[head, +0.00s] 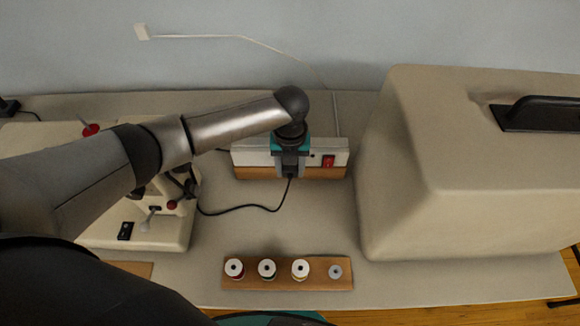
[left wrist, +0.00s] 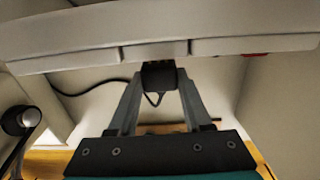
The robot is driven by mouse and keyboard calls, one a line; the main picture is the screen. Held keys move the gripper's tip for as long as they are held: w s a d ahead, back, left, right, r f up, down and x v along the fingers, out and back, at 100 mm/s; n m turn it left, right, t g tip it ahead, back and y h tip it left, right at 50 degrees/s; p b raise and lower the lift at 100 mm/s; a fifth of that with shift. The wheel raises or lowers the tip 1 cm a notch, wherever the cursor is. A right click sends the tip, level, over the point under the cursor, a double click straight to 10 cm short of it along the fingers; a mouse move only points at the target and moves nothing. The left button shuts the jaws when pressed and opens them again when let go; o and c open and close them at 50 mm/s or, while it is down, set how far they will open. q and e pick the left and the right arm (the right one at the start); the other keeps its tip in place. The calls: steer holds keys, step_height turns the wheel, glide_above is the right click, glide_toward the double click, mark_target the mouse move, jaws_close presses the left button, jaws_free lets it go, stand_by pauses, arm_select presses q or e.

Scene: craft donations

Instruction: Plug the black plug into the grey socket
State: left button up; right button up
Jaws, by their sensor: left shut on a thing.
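My left gripper (head: 290,172) is in front of the power strip, and its fingers also show in the left wrist view (left wrist: 159,92). It is shut on the black plug (left wrist: 158,76), whose dark cord hangs below it. The pale power strip (head: 252,158) has a red switch and a wooden base; it crosses the top of the left wrist view (left wrist: 85,58). The plug's top meets the strip's edge in that view, but I cannot tell whether it is inserted. The grey socket cannot be made out; my gripper and arm cover the strip's middle. My right gripper is not in view.
A cream sewing machine (head: 150,232) stands at left, partly behind my arm. A large cream cover (head: 430,180) stands close at right. A wooden spool rack (head: 318,280) with several spools lies in front. The black cord (head: 240,208) crosses the otherwise clear table between.

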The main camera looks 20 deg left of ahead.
arm_select(q)
steer(key=shift+p, duration=0.6)
stand_by(1.4)
steer(key=shift+w+a+b, duration=0.2)
steer(key=shift+w+b, duration=0.25)
steer(key=shift+w, duration=0.15)
stand_by(0.3)
steer(key=o, duration=1.3)
steer(key=shift+c, duration=0.2)
step_height(320, 180, up, 15)
steer(key=p, duration=0.2)
steer(key=shift+r, duration=0.15)
